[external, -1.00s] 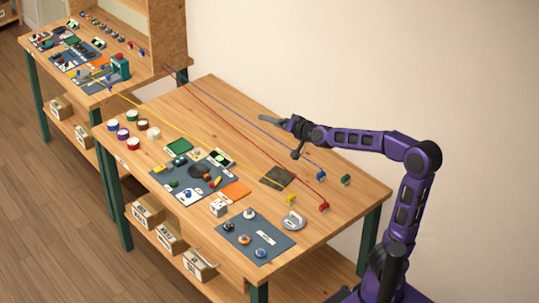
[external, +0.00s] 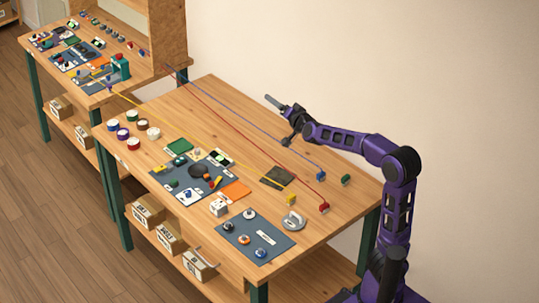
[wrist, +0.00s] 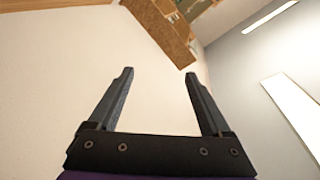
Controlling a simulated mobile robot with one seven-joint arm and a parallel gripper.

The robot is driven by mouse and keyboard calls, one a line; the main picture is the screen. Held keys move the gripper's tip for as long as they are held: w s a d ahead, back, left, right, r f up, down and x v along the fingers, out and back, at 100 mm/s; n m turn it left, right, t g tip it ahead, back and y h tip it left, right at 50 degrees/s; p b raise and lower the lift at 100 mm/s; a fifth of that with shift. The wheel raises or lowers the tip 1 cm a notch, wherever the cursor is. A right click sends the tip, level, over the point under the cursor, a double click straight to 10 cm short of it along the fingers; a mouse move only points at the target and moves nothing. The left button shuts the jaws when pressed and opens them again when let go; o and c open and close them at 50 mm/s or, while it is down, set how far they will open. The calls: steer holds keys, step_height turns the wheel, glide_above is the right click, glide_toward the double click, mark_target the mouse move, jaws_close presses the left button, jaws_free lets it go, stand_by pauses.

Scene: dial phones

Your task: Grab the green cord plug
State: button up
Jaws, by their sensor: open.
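The small green plug (external: 346,179) lies on the table near its right edge in the external view. No cord is visible running from it. My gripper (external: 272,102) is raised above the back of the table, well to the left of the green plug and pointing away from it. In the wrist view my gripper (wrist: 158,75) has its two fingers spread apart with nothing between them. The green plug does not show in the wrist view.
A dark square pad (external: 277,177) and a grey round object (external: 293,221) lie nearby.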

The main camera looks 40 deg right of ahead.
steer(key=s+d+f+m+g, duration=0.2)
steer(key=d+f+m+g, duration=0.3)
steer(key=d+f, duration=0.75)
steer(key=m+t+y+b, duration=0.2)
steer(key=m+y+b, duration=0.15)
steer(key=m, duration=1.45)
glide_toward(347, 176)
steer(key=v, duration=0.3)
steer(key=shift+s+a+y+p, duration=0.25)
steer(key=shift+s+p, duration=0.05)
steer(key=shift+s+d+r+m, duration=0.1)
steer(key=shift+s+d+m, duration=0.1)
steer(key=shift+d+m, duration=0.15)
steer(key=shift+w, duration=0.15)
steer(key=b+x, duration=0.1)
steer(key=x, duration=1.6)
